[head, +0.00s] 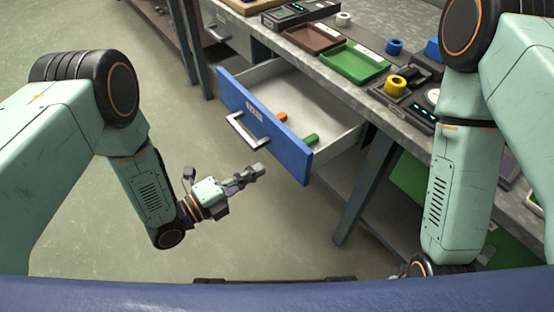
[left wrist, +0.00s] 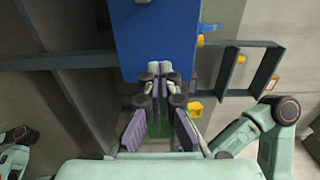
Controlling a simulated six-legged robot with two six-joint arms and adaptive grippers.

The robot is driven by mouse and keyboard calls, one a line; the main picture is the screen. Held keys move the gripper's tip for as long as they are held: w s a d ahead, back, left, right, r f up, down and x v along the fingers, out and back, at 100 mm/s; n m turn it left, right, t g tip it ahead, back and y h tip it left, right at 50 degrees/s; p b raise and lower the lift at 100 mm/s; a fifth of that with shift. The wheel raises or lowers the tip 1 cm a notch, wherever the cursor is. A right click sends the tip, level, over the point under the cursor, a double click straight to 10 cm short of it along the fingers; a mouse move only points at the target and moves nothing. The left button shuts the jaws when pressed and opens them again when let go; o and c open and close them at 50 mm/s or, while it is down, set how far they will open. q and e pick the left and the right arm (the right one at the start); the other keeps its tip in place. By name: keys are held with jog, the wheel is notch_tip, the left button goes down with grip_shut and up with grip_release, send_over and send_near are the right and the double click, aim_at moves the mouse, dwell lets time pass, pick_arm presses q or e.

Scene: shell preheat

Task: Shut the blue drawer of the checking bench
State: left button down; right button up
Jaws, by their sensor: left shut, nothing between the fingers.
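The blue drawer (head: 284,143) of the checking bench (head: 425,118) stands pulled out, its pale inside showing. Its front carries a metal bar handle (head: 246,131) and a small label. An orange piece and a green piece lie inside. My left gripper (head: 258,171) is shut and empty, in front of the drawer and below the handle in the picture. In the left wrist view its closed fingertips (left wrist: 160,68) overlap a blue panel (left wrist: 155,38), seemingly the drawer front; I cannot tell whether they touch. My right gripper is out of sight below the right arm.
On the bench top are a brown tray (head: 313,38), a green tray (head: 354,64), a blue ring (head: 394,46) and a yellow ring (head: 395,85). A grey bench leg (head: 366,185) stands right of the drawer. The floor (head: 200,120) left of the drawer is clear.

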aim_at(287, 152)
pick_arm(q)
jog(key=b+x, duration=0.1)
jog(key=x, duration=0.5)
jog(key=shift+w+d, duration=0.25)
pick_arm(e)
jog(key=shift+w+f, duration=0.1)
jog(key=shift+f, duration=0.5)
pick_arm(q)
jog(key=shift+w, duration=0.1)
